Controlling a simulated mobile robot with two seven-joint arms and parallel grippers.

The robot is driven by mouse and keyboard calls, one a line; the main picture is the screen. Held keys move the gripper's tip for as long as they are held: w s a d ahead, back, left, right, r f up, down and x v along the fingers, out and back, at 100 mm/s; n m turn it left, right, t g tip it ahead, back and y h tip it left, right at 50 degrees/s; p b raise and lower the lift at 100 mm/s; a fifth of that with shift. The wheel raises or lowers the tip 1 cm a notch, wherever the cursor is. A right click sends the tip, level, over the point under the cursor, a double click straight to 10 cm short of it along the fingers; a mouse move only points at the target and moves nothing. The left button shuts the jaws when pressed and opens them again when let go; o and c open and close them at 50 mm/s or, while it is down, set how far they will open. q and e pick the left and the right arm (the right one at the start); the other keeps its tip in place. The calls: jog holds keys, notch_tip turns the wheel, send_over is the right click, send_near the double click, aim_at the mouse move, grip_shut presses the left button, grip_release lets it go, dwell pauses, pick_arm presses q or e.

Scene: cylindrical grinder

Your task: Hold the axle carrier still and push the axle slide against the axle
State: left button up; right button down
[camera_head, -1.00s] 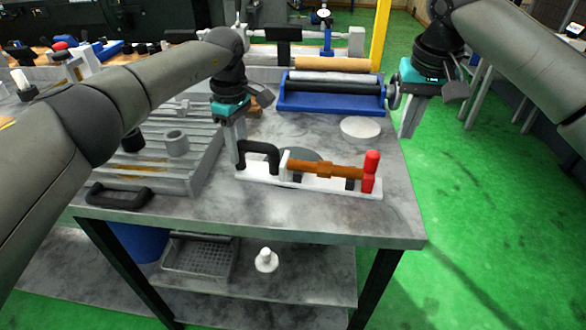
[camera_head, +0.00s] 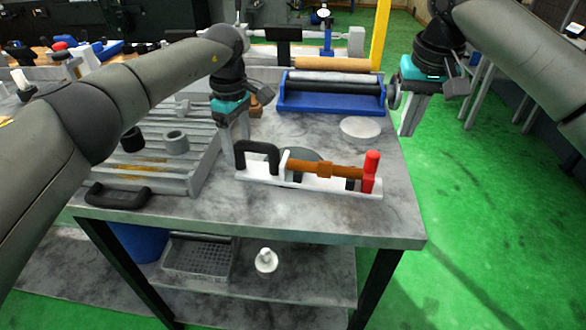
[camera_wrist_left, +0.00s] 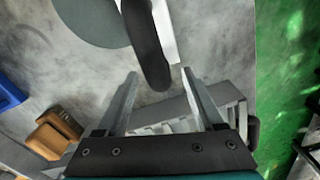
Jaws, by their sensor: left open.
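The axle carrier (camera_head: 262,178) is a long white base on the table, with a black arched handle (camera_head: 258,147) at its left end. The brown axle (camera_head: 325,169) lies lengthwise along it. A red upright piece (camera_head: 371,170), apparently the axle slide, stands at the right end, close to the axle's end; I cannot tell if they touch. My left gripper (camera_head: 233,163) is open just left of the handle. In the left wrist view the handle (camera_wrist_left: 148,45) lies ahead of the open left fingers (camera_wrist_left: 160,76). My right gripper (camera_head: 407,130) hangs over the table's right edge, away from the carrier; its opening is unclear.
A grey slotted plate (camera_head: 200,165) stands left of the carrier, with a black handle (camera_head: 118,196) at its front. A blue rack (camera_head: 300,100) with rollers and a pale disc (camera_head: 360,128) are behind. The table front (camera_head: 290,217) is clear.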

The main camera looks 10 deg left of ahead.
pick_arm(q)
notch_tip(320, 180, up, 12)
jog(key=shift+f, duration=0.25)
dwell(0.5)
